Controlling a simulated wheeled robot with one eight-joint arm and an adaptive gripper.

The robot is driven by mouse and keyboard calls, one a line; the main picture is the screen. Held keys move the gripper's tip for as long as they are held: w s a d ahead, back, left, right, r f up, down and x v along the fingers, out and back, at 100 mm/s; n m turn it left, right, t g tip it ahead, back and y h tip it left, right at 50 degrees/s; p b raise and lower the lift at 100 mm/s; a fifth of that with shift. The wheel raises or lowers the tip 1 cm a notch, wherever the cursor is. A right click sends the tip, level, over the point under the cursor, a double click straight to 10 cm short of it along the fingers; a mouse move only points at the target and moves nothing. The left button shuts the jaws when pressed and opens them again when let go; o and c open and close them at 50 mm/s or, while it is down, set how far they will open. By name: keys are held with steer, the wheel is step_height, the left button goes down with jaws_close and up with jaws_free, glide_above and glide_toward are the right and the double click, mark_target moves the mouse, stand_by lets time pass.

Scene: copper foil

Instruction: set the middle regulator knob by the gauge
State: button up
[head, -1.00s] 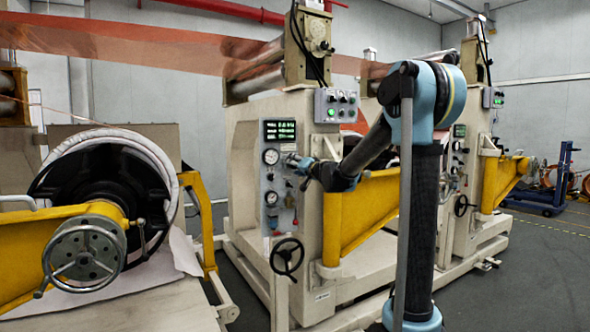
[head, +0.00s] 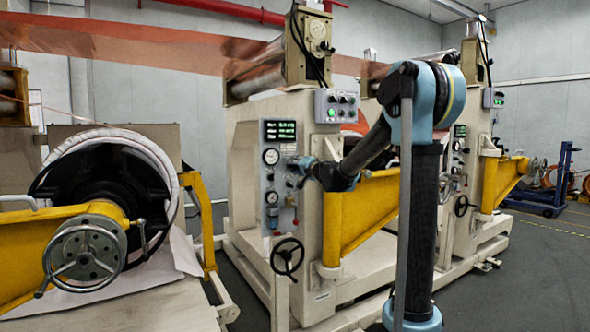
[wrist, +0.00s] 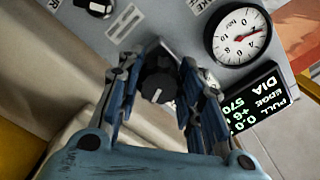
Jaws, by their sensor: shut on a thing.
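The black middle regulator knob (wrist: 158,82) shows in the wrist view on the grey panel, with a white mark on its lower side. My gripper (wrist: 160,72) is shut on it, one finger on each side. In the head view my gripper (head: 299,163) is at the panel (head: 284,219), just right of the upper gauge (head: 271,156), and hides the knob there. A round white gauge (wrist: 240,38) appears upside down in the wrist view. Its needle points right in the picture; the exact reading is too small to tell.
Another black knob (wrist: 97,7) is at the wrist view's top left. A lit display (wrist: 257,102) is beside the gauge. In the head view a lower gauge (head: 271,197), a handwheel (head: 287,257) and a yellow arm (head: 360,211) are near my arm.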

steer(key=shift+d+m, duration=0.1)
steer(key=shift+m, duration=1.2)
steer(key=o, duration=1.1)
steer(key=shift+c, duration=0.2)
steer(key=v, duration=1.1)
steer(key=shift+s+d, duration=0.25)
steer(key=shift+d, duration=0.05)
steer(key=shift+s+f, duration=0.1)
steer(key=shift+f, duration=0.05)
